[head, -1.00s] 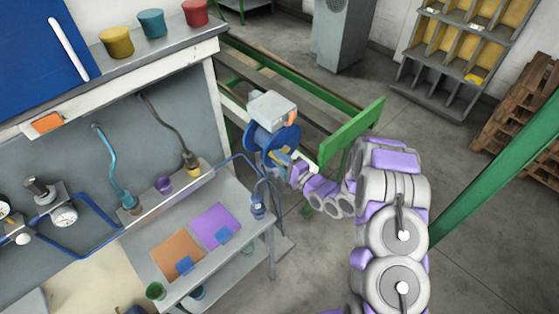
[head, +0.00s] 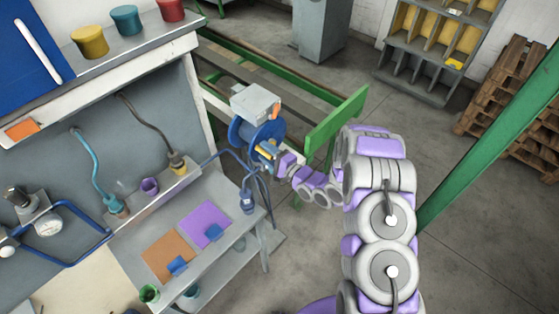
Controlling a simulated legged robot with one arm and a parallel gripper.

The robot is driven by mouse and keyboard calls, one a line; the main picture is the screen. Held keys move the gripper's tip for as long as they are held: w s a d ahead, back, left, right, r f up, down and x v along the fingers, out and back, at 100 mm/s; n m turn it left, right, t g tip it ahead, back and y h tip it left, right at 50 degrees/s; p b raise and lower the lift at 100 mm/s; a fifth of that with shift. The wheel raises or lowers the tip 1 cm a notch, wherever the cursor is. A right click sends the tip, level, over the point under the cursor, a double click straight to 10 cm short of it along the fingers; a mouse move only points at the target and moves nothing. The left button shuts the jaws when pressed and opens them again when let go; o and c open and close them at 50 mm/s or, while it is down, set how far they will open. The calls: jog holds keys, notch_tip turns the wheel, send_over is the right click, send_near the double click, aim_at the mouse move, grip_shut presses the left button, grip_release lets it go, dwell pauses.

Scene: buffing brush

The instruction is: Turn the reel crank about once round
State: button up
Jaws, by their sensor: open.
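The reel (head: 243,132) is a blue drum with round flanges under a grey box (head: 256,102), beside the green-framed bench. A yellow piece (head: 268,151), which looks like the crank's grip, is at the reel's near right side. My gripper (head: 277,156) is at that side, close to the yellow piece, with my arm reaching in from the right. Its fingers are small and partly hidden by the wrist, so I cannot tell whether they touch the crank. The jaws are open. The crank arm is mostly hidden.
A green board (head: 336,128) stands upright just behind and right of my wrist. A grey table (head: 138,238) with orange and purple sheets is at the lower left. Blue hoses hang beside the reel. A green post (head: 485,165) slants at the right. Bare floor lies between.

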jog(key=b+v, duration=0.1)
jog(key=v, duration=1.6)
jog(key=shift+b, duration=0.3)
jog(key=shift+f, duration=0.1)
